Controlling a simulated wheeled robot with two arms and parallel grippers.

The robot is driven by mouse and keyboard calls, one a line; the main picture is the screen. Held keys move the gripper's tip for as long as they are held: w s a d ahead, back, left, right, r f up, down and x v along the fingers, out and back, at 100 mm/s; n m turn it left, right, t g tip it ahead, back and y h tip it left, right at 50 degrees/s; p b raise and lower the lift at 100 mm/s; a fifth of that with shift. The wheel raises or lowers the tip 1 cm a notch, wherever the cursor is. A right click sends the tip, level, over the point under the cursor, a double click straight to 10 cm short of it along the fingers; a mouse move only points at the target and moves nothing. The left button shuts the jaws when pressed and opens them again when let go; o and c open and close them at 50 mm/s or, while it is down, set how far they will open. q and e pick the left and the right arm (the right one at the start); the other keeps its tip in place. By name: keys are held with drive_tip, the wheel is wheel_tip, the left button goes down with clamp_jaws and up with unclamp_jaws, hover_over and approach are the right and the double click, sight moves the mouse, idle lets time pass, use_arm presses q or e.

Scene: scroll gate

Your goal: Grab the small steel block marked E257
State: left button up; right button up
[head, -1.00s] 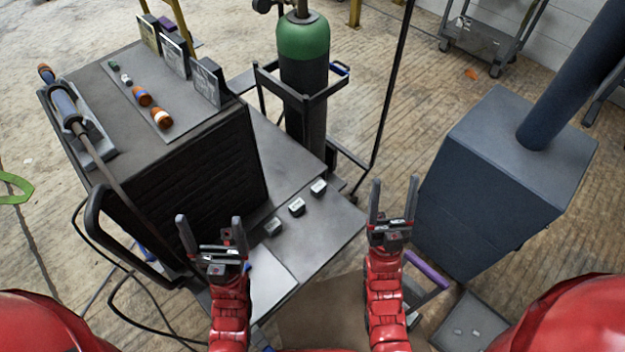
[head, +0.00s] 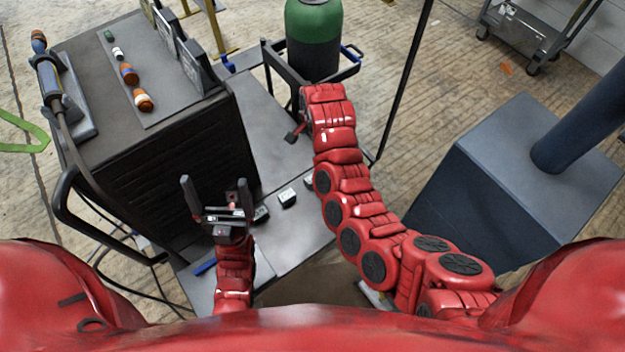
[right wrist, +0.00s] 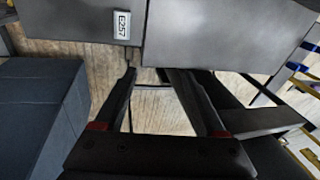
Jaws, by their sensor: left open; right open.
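The small steel block marked E257 (right wrist: 122,26) shows in the right wrist view, with its label readable, near the edge of the grey bench top (right wrist: 75,18). My right gripper (right wrist: 152,74) is open and empty, its fingertips below the block in that picture and apart from it. In the head view my right forearm hides most of that gripper. Small blocks (head: 287,198) and (head: 261,214) sit in a row there, with another (head: 309,181) partly behind my arm; their markings are unreadable. My left gripper (head: 215,186) is open and empty, left of the row.
A dark cabinet (head: 190,140) carries orange-banded cylinders (head: 128,74) and upright plates (head: 190,65). A green-topped gas cylinder (head: 313,35) stands behind the bench. A blue-grey box (head: 500,190) stands at the right, with floor between it and the bench.

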drive_tip(key=s+r+g+h, duration=0.1)
drive_tip(key=s+r+g, duration=0.15)
drive_tip(key=s, duration=0.25)
drive_tip(key=shift+m, duration=0.4)
drive_tip(key=f+b, duration=0.1)
drive_tip(key=f, duration=0.2)
drive_tip(key=f+b, duration=0.1)
drive_tip(key=f, duration=0.3)
drive_tip(key=f+b, duration=0.1)
drive_tip(key=f, duration=0.3)
drive_tip(key=shift+s+d, duration=0.1)
drive_tip(key=shift+d, duration=0.2)
drive_tip(key=shift+w+f, duration=0.2)
drive_tip(key=shift+f, duration=2.95)
clamp_jaws()
